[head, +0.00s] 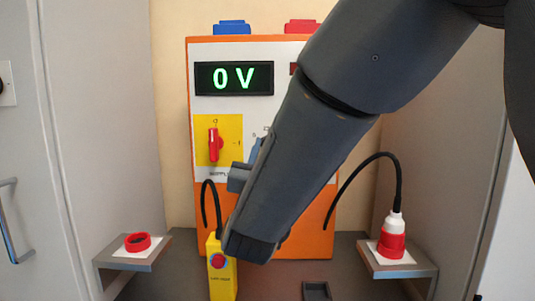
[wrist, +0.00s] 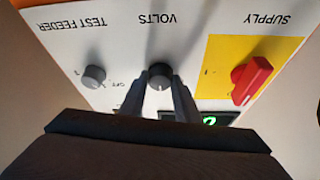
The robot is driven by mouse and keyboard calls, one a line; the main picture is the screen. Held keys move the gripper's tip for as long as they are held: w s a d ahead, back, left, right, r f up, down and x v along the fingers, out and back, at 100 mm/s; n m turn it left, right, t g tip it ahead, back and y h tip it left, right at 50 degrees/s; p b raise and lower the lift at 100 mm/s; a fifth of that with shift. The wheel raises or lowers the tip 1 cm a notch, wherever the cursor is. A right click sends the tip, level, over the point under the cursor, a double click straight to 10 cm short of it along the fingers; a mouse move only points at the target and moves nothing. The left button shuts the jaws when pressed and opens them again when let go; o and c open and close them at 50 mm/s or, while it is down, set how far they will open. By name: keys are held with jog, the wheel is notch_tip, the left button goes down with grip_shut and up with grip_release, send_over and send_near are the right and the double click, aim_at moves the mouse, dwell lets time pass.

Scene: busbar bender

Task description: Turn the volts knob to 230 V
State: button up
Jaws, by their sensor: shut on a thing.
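The volts knob (wrist: 160,76) is round and dark grey with a pale pointer mark, under the upside-down label VOLTS in the wrist view. My gripper (wrist: 159,88) has its two fingers on either side of the knob, shut on it. The display (head: 234,78) reads 0 V in green in the head view. A bit of it also shows in the wrist view (wrist: 211,120). In the head view my arm covers the volts knob.
The red supply switch (head: 215,145) sits on a yellow plate left of the volts knob in the head view. The test feeder knob (wrist: 94,76) is close by. A yellow box with a red button (head: 219,284) stands below. A red-and-white plug (head: 392,238) sits on the right shelf.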

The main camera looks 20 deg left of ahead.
jog(key=shift+f, duration=0.1)
dwell(0.3)
jog(key=o, duration=1)
jog(key=shift+o, duration=0.2)
jog(key=shift+s, duration=0.15)
jog(key=b+v, duration=0.1)
jog(key=v, duration=0.6)
jog(key=shift+s, duration=0.25)
jog(key=shift+f, duration=0.1)
